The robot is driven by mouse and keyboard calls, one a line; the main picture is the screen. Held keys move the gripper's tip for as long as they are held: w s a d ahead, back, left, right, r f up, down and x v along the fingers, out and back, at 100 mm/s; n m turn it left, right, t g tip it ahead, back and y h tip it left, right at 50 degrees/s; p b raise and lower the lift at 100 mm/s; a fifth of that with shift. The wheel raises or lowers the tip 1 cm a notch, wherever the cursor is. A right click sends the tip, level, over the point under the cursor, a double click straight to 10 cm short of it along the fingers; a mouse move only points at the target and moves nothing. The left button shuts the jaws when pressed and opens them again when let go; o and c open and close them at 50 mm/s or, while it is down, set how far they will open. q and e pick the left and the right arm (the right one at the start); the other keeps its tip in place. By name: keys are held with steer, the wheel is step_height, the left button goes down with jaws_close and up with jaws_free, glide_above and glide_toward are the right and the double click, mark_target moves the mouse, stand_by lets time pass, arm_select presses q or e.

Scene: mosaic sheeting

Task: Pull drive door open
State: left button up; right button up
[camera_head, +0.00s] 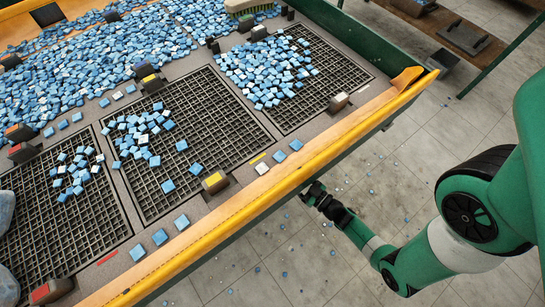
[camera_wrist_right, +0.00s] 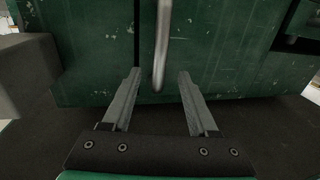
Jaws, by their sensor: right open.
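The drive door seems to be the scuffed dark green panel (camera_wrist_right: 230,50) that fills the upper part of the right wrist view. A thin metal handle (camera_wrist_right: 162,40) stands in front of it, running up out of the picture, with its lower end between my fingertips in the picture. My right gripper (camera_wrist_right: 160,73) is open, one finger on each side of the handle; I cannot tell whether either touches it. In the head view my right gripper (camera_head: 313,193) is beside the table's yellow front edge, and the door is hidden there. My left gripper is not seen.
The worktable has a padded yellow edge (camera_head: 300,175) and black grids (camera_head: 215,115) with many blue tiles (camera_head: 75,75) on top. A green-framed bench (camera_head: 480,65) stands at upper right. The tiled floor (camera_head: 420,130) between them has scattered chips.

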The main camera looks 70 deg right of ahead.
steer(key=b+x, duration=0.2)
steer(key=x, duration=0.5)
steer(key=shift+w, duration=0.2)
steer(key=shift+w+d, duration=0.25)
steer(key=shift+w, duration=0.25)
steer(key=shift+c, duration=0.2)
jaws_close()
stand_by(0.4)
